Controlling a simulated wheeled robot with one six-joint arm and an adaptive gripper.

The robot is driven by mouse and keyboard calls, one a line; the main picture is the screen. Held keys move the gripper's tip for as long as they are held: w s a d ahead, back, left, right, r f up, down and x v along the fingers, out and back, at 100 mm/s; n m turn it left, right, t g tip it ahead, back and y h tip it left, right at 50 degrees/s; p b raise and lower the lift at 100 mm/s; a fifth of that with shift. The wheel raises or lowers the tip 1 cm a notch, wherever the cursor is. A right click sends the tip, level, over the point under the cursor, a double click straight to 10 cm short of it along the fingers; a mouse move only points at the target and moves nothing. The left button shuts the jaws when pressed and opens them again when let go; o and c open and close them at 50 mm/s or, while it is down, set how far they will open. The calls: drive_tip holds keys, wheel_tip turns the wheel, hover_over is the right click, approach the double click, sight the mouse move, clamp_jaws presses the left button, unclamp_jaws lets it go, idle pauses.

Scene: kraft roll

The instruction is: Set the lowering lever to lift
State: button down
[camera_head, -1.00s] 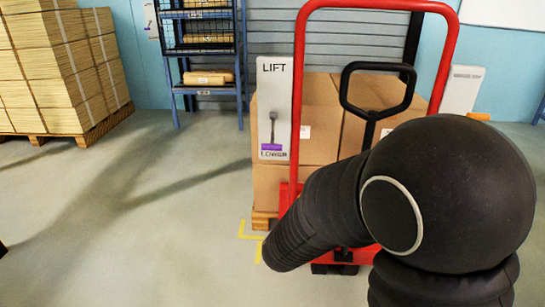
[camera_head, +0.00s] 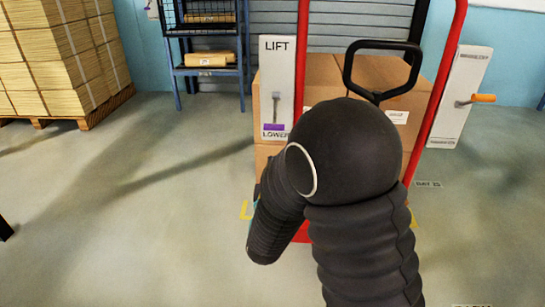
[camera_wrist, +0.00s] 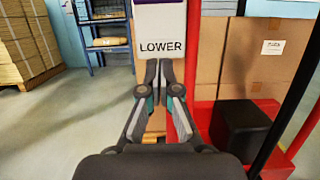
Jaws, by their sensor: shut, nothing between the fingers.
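The lowering lever is on a white panel (camera_head: 277,60) marked LIFT at the top and LOWER at the bottom. Its purple grip (camera_head: 273,128) is at the LOWER end, below a grey shaft. In the wrist view the lower part of the panel (camera_wrist: 160,46) fills the top centre, with a sliver of the purple grip (camera_wrist: 158,2) at the picture's edge. My gripper (camera_wrist: 159,66) is shut and empty, its fingertips just below the word LOWER. Whether they touch the panel I cannot tell. In the head view my arm hides the gripper.
The red frame (camera_head: 445,85) of the truck stands right of the panel, with a black loop handle (camera_head: 383,45) and cardboard boxes (camera_head: 325,75) behind. A second white panel with an orange-handled crank (camera_head: 483,98) is at the right. The floor at the left (camera_head: 130,220) is clear.

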sight(275, 111)
drive_tip(key=w+r+p, duration=0.2)
drive_tip(key=w+r, duration=0.3)
drive_tip(key=w, duration=0.1)
drive_tip(key=shift+d+r, duration=0.15)
drive_tip(key=shift+r, duration=0.1)
drive_tip(key=shift+s+r, duration=0.1)
idle(0.5)
